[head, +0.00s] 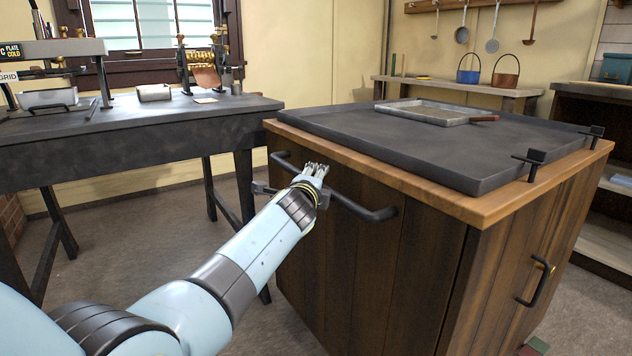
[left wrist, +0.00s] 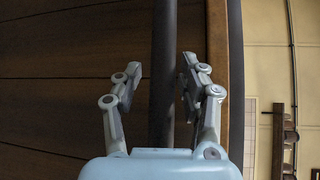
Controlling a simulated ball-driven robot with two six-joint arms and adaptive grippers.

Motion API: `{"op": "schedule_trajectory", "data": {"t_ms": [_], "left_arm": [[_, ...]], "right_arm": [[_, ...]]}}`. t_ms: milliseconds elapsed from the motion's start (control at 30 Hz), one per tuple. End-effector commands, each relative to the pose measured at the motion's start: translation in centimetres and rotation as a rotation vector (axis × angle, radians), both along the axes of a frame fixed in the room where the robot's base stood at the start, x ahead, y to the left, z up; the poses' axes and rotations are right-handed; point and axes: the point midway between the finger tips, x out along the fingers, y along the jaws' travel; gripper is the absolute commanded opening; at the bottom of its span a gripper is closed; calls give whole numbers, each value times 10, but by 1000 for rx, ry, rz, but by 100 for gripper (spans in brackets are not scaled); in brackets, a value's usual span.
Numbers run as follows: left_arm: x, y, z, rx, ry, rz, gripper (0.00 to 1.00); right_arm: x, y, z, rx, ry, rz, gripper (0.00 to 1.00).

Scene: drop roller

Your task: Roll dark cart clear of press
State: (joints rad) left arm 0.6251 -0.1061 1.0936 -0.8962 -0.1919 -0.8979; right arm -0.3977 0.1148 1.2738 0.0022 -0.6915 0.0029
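The dark wooden cart (head: 350,262) stands right of centre in the head view, with a dark tray top edged in lighter wood. A black bar handle (head: 365,212) runs along its near left face. My left gripper (head: 316,168) is at this handle, in front of the cart's face. In the left wrist view the handle (left wrist: 164,70) lies between the two fingers of my left gripper (left wrist: 160,66), with a gap visible on both sides, so it is open. How deep the bar sits between the fingers is hard to tell. My right gripper is not in view.
A dark table (head: 150,122) stands to the left, with a brass-fitted device (head: 205,68) and signed equipment on it; which is the press is unclear. A flat tray (head: 430,112) lies on the cart. Open floor (head: 180,240) shows between table and cart. Shelves (head: 605,180) stand at right.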

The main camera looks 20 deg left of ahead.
Motion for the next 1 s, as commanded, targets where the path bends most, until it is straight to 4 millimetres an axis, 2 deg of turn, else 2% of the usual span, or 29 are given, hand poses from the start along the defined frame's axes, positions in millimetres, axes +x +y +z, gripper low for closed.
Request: {"op": "schedule_trajectory", "data": {"t_ms": [267, 467, 800, 1000], "left_arm": [[1, 0, 4, 0, -7, -1, 44], [-4, -1, 4, -1, -8, -1, 44], [-53, -5, 10, -2, -5, 0, 44], [-72, -6, 12, 1, -4, -1, 44]], "right_arm": [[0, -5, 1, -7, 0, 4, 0], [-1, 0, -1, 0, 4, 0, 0], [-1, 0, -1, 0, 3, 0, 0], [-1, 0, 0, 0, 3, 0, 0]]}}
